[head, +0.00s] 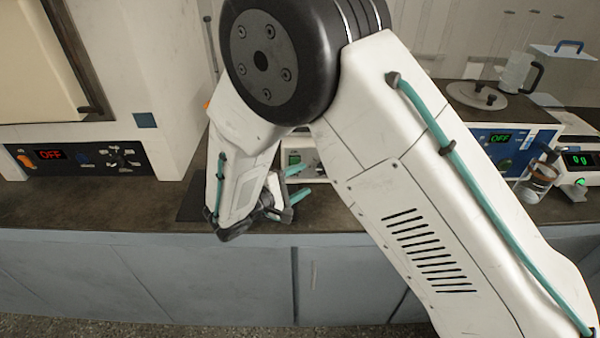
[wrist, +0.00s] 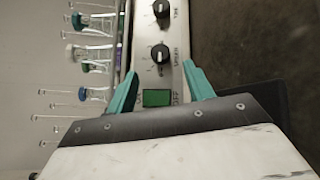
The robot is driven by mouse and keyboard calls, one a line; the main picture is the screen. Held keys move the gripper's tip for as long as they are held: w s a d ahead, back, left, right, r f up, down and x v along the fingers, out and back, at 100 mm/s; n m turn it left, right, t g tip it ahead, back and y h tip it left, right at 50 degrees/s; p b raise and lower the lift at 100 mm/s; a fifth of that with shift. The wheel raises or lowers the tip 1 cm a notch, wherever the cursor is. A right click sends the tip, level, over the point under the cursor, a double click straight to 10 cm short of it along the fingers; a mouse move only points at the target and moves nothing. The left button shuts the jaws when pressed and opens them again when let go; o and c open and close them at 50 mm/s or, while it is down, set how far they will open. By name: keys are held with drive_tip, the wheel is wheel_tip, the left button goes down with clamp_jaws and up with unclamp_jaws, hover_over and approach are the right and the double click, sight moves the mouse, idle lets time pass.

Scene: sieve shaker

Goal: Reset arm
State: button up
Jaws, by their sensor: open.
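My gripper (head: 298,183) hangs at the end of my bent arm, over the front part of the dark bench in the head view. Its two teal fingers are apart with nothing between them. In the wrist view my gripper (wrist: 160,88) is also open and empty. I cannot tell whether the fingers touch the panel. In the head view this device (head: 303,158) is mostly hidden behind my arm.
A large oven-like unit (head: 75,155) with an OFF display stands at left. Several glass pieces stand beside the panel in the wrist view. The bench front at left is clear.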

drive_tip(key=shift+f, duration=0.15)
drive_tip(key=s+d, duration=0.1)
drive_tip(key=s+f+g, duration=0.1)
drive_tip(key=s+d+g, duration=0.1)
drive_tip(key=shift+s+d+f+n+h, duration=0.1)
drive_tip(key=shift+d+f+n+h, duration=0.2)
drive_tip(key=shift+n, duration=0.1)
drive_tip(key=shift+s+d+r+m+g, duration=0.15)
drive_tip(key=shift+s+d+r+g, duration=0.15)
drive_tip(key=shift+s+d+g, duration=0.3)
drive_tip(key=shift+s+d+r+m+g, duration=0.15)
drive_tip(key=shift+s+d+r+g, duration=0.15)
drive_tip(key=shift+s+d+g, duration=0.25)
drive_tip(key=s+d+r+m+g+y, duration=0.5)
drive_tip(key=s+d+r+m+y, duration=0.7)
drive_tip(key=s+d+r, duration=0.9)
drive_tip(key=shift+s+d+r+m+y, duration=0.3)
drive_tip(key=shift+s+r+m, duration=0.4)
drive_tip(key=shift+s, duration=1.05)
